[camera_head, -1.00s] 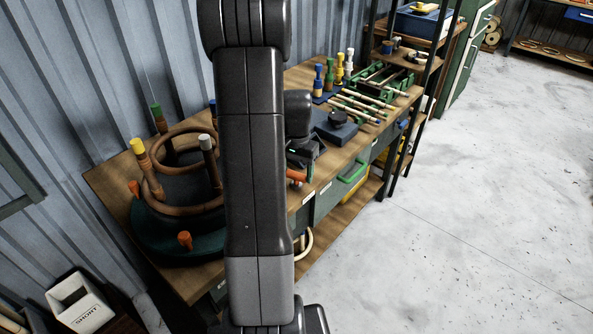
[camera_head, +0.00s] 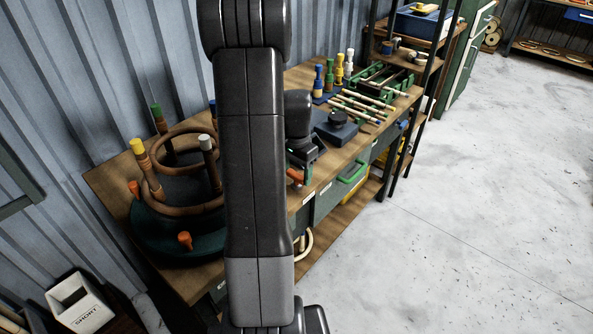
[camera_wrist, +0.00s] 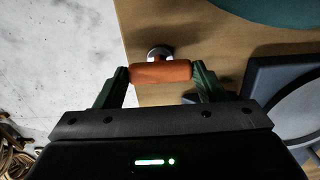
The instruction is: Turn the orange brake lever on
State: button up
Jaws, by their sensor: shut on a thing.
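The orange brake lever (camera_wrist: 160,73) lies crosswise between the two green fingers of my gripper (camera_wrist: 162,75) in the wrist view. Both fingertips touch its ends, and my gripper is shut on it. A round grey metal pivot (camera_wrist: 159,53) shows just behind the lever, above the wooden bench top. In the head view a small part of the orange lever (camera_head: 295,175) shows at the bench's front edge, to the right of my arm. My gripper's fingers are mostly hidden there.
The wooden bench (camera_head: 108,180) carries a dark green round base (camera_head: 150,235) with rattan rings and coloured pegs at left. A dark block with a black knob (camera_head: 338,120) stands right of my gripper. Several rods lie further back. The concrete floor (camera_head: 450,210) at right is clear.

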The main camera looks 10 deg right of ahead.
aim_at(297, 174)
jog(key=o, duration=1)
notch_tip(297, 174, up, 14)
jog(key=shift+f, duration=0.1)
notch_tip(297, 174, down, 14)
jog(key=shift+r, duration=0.1)
dwell(0.4)
